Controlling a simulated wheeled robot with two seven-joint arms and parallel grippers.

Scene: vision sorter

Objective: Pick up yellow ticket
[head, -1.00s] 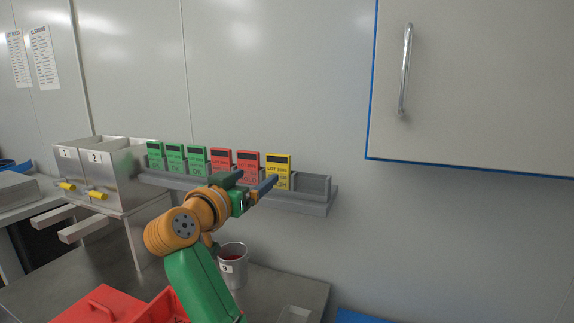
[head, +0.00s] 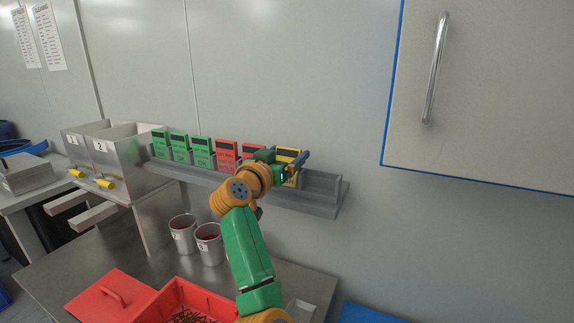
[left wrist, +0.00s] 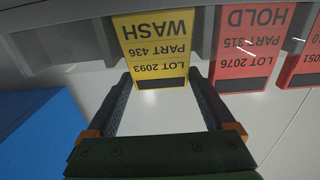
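The yellow ticket (head: 289,154) stands upright in a slot of the grey wall rack (head: 322,183), partly hidden behind my left gripper (head: 283,158) in the head view. In the left wrist view the yellow ticket (left wrist: 152,45) appears upside down, reading WASH, PART 436, LOT 2093. My left gripper (left wrist: 162,82) is open there, with one finger on each side of the ticket's dark-banded end and nothing clamped. Gaps show beside the ticket. My right gripper is not in view.
A red HOLD ticket (left wrist: 249,45) is close beside the right-hand finger in the left wrist view. Green tickets (head: 179,147) stand further left on the rack. A wall cabinet (head: 485,90) hangs at right. Metal cups (head: 208,245) and a red bin (head: 180,292) are below.

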